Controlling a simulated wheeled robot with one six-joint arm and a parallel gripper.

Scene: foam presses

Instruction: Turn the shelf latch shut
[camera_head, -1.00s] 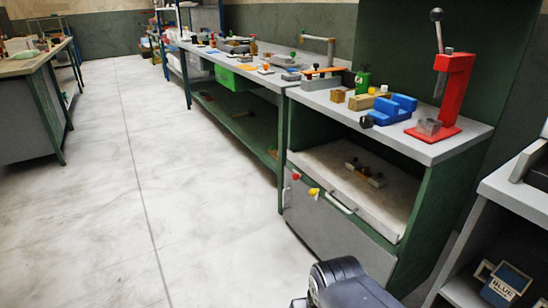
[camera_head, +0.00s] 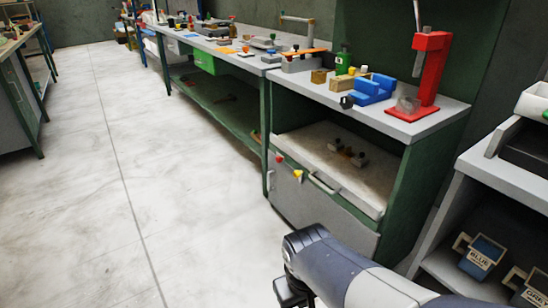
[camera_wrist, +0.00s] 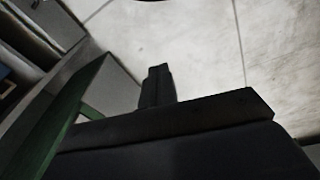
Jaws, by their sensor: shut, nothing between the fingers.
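The pull-out shelf (camera_head: 340,165) sits in the green bench, with a pale handle (camera_head: 322,184) on its front edge. A red knob (camera_head: 279,158) and a yellow knob (camera_head: 298,175) are at the left of the front, near the shelf's edge. Which of them belongs to the latch, and how it is turned, is too small to tell. My gripper (camera_wrist: 157,85) is shut and empty in the wrist view, over bare floor. In the head view it is at the bottom, in front of the cabinet and apart from the knobs, partly hidden by my arm.
Small dark and brown parts (camera_head: 346,151) lie on the shelf. A red press (camera_head: 430,70) and blue blocks (camera_head: 372,88) stand on the benchtop. A grey rack (camera_head: 475,165) with labelled bins (camera_head: 482,258) is close on the right. The floor (camera_head: 150,150) at left is clear.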

